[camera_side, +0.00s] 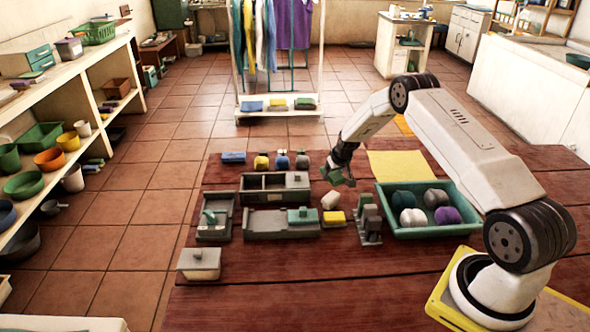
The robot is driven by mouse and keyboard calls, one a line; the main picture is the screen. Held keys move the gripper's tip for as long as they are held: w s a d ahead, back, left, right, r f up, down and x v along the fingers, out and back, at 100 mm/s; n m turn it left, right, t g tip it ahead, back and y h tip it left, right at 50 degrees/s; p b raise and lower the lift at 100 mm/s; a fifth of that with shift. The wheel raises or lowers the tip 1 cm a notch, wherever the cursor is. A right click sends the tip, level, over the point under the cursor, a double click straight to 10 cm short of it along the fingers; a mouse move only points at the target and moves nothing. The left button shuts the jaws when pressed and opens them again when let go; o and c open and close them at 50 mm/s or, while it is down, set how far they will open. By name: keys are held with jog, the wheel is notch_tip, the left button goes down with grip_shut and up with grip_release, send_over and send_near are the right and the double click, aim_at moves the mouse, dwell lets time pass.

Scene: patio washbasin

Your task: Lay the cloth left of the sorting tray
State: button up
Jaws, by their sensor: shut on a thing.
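My gripper (339,177) is above the wooden table, left of the green tray. It is shut on a small dark green thing (331,171), which looks like a folded cloth; the fingers hide part of it. The green tray (430,232), which I take as the sorting tray, stands at the right of the table and holds several round dark green, grey, white and purple things. The held thing appears to be raised, but its exact height cannot be told.
A grey stand (369,226) is close left of the tray. A white lump (331,200) and a yellow block (334,219) lie below my gripper. Grey boxes (262,224) fill the middle left. A yellow sheet (401,165) lies behind the tray.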

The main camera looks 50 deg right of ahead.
jog(key=shift+f, duration=0.35)
jog(key=o, duration=1.1)
jog(key=shift+r, duration=0.1)
jog(key=shift+r, duration=0.7)
jog(key=shift+v, duration=5.85)
jog(key=shift+s+f, duration=0.1)
